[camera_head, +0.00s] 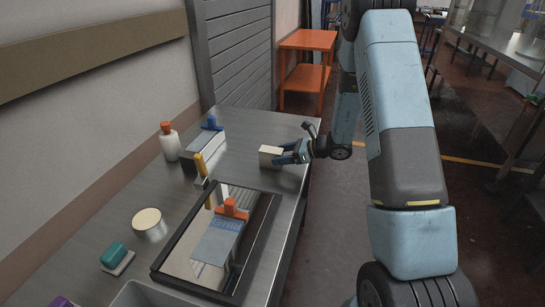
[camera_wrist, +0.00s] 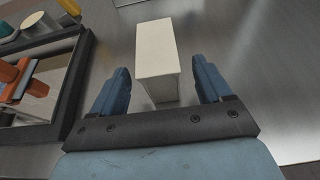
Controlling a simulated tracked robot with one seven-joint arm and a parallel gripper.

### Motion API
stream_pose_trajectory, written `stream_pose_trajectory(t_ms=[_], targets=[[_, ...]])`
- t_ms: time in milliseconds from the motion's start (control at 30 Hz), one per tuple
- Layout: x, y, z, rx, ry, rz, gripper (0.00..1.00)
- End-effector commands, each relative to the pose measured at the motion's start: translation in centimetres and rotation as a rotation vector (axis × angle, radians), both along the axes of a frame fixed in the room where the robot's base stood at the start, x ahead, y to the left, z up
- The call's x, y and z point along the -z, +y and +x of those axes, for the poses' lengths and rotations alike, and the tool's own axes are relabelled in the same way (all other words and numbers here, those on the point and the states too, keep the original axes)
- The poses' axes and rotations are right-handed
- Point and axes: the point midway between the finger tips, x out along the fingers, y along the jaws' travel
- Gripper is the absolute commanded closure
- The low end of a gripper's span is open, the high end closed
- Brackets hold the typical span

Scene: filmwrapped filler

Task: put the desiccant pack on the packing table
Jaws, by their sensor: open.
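A plain cream block (camera_head: 270,156), which I take for the desiccant pack, stands on the steel table (camera_head: 250,125) near its right edge. My gripper (camera_head: 287,153) is low over the table at the right side of this block, with fingers pointing at it. In the wrist view the block (camera_wrist: 158,48) lies between the two fingers of my open gripper (camera_wrist: 161,72). Gaps show on both sides, so the fingers do not appear to touch it. I cannot tell which surface is the packing table.
An orange cart (camera_head: 308,40) stands beyond.

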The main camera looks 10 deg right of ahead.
Motion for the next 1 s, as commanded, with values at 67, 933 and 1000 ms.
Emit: stream_pose_trajectory(t_ms=[67,933,1000], targets=[[-0.6,-1.5,-0.6,0.004,-0.001,0.000,0.22],[-10.9,-4.4,-7.7,-0.260,-0.175,-0.156,0.22],[-12.6,-4.0,-9.2,-0.327,-0.219,-0.200,0.22]])
